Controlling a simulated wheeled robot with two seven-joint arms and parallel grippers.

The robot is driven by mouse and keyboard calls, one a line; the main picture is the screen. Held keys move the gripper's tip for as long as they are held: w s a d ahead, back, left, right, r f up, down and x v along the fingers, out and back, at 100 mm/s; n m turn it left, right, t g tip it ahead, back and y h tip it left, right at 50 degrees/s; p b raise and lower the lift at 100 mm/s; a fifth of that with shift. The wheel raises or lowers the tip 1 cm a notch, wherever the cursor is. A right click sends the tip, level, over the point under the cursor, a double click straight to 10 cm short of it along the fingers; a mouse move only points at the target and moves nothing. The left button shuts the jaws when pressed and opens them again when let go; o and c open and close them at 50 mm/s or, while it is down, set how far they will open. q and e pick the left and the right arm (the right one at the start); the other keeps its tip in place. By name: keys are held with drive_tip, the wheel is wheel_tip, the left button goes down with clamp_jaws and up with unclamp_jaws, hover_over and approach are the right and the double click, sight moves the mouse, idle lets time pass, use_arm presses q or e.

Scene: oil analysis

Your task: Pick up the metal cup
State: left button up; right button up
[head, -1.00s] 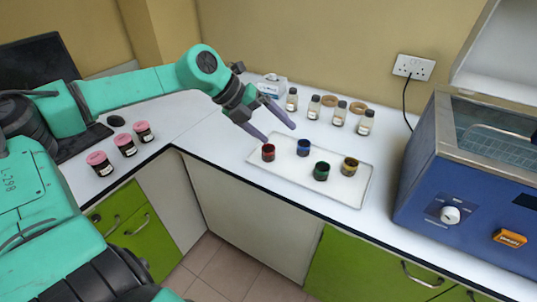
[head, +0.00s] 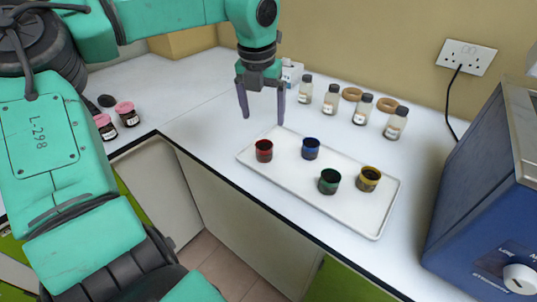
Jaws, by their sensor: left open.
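Several small cups with coloured bands stand on a white tray (head: 290,193): a red cup (head: 264,151), a blue cup (head: 311,149), a green cup (head: 329,181) and a yellow cup (head: 368,179). They look dark inside. I cannot tell which one the task calls the metal cup. My left gripper (head: 262,119) is open and empty, pointing down above the tray's back left edge. It is nearest to the red cup, above and behind it, and apart from it. My right gripper is not in view.
Pink-lidded jars (head: 127,113) are at the left. A blue machine (head: 490,200) blocks the right. The counter left of the tray is clear.

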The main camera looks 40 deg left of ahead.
sight(264, 147)
use_arm(q)
drive_tip(key=f, duration=0.3)
drive_tip(key=w+f+p, duration=0.1)
drive_tip(key=f, duration=0.3)
drive_tip(key=f+p, duration=0.1)
drive_tip(key=f, duration=0.3)
drive_tip(key=shift+w+a+f, duration=0.15)
drive_tip(key=shift+a+f, duration=0.05)
drive_tip(key=shift+a, duration=0.2)
drive_tip(key=shift+w+f, duration=0.1)
drive_tip(key=shift+f, duration=0.25)
clamp_jaws()
